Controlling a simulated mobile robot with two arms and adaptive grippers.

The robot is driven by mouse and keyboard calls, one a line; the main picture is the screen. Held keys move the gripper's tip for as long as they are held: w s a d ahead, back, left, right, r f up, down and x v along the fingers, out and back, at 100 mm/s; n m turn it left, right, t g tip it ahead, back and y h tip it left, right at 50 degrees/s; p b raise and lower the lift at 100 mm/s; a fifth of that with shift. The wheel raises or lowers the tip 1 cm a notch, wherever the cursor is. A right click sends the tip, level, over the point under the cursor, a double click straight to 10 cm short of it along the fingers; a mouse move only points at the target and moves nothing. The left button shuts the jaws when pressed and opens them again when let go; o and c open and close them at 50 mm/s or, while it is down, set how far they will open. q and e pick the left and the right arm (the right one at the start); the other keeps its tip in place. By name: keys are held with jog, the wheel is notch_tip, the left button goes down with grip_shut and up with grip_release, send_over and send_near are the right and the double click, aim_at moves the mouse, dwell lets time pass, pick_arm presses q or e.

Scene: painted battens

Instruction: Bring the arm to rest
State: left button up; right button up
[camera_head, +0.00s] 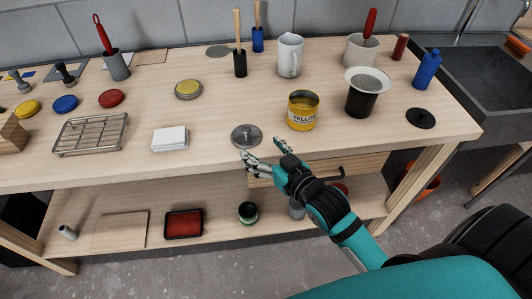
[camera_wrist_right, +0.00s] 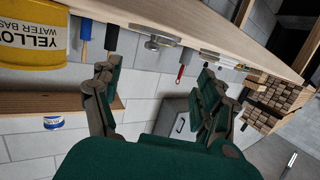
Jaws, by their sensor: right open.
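My right gripper (camera_head: 264,153) is open and empty at the front edge of the workbench (camera_head: 210,168). It is just in front of a round grey metal lid (camera_head: 246,136) with a knob. In the right wrist view its two fingers (camera_wrist_right: 158,100) are spread apart with nothing between them. My right arm comes in from the lower right in the head view. A yellow paint tin (camera_head: 303,112) stands on the bench to the right of the gripper; it also shows at the upper left of the right wrist view (camera_wrist_right: 32,35). My left gripper is not in view.
A stack of white cloths or pads (camera_head: 169,138) and a wire rack (camera_head: 91,134) lie to the left. A black pot with a strainer (camera_head: 361,103) and a black disc (camera_head: 421,118) are at the right. A lower shelf (camera_head: 210,229) holds a red tray (camera_head: 184,223). A sink (camera_head: 490,85) adjoins the right side.

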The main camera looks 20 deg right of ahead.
jog(key=shift+s+d+r, duration=0.1)
jog(key=shift+s+r, duration=0.05)
jog(key=shift+s, duration=0.35)
